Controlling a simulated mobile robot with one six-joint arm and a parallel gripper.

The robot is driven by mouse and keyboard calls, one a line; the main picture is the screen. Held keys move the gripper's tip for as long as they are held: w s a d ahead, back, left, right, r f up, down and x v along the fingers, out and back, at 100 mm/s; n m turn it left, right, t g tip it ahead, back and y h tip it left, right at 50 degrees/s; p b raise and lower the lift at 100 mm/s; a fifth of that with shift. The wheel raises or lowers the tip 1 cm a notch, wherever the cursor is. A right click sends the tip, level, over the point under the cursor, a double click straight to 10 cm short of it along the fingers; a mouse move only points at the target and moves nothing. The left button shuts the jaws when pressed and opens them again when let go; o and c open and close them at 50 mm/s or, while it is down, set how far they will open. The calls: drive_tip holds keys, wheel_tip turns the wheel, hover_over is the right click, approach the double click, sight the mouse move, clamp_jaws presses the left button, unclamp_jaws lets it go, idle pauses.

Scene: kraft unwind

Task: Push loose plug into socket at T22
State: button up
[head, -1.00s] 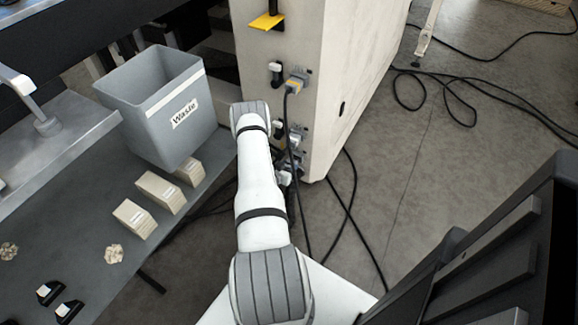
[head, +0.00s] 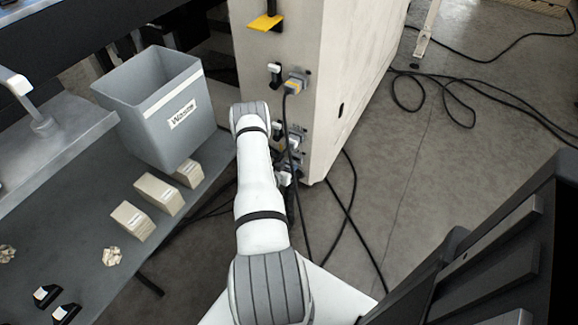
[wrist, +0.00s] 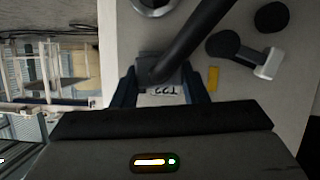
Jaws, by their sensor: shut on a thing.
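In the wrist view my gripper (wrist: 166,84) is shut on a grey plug (wrist: 172,72), one dark finger on each side. A thick black cable runs from the plug to the upper right. A pale label reading T22, upside down, shows between the fingers. The plug is against or very close to the pale cabinet face; its socket is hidden, so I cannot tell how deep it sits. In the head view my arm reaches to the lower end of the cabinet (head: 347,75) and hides my gripper.
Another plug (head: 294,84) with a hanging cable sits higher on the cabinet. A black-and-white lever (wrist: 268,62) stands right of the held plug. A grey Waste bin (head: 150,125) and several beige blocks (head: 158,194) are on the left. Cables lie on the floor at right.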

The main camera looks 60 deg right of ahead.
drive_tip(key=shift+d+b, duration=0.5)
drive_tip(key=shift+b, duration=0.2)
idle(0.9)
drive_tip(key=o, duration=1.2)
drive_tip(key=p+v, duration=0.2)
drive_tip(key=v, duration=0.5)
drive_tip(key=shift+a, duration=0.35)
drive_tip(key=shift+s+r, duration=0.1)
drive_tip(key=shift+r, duration=0.05)
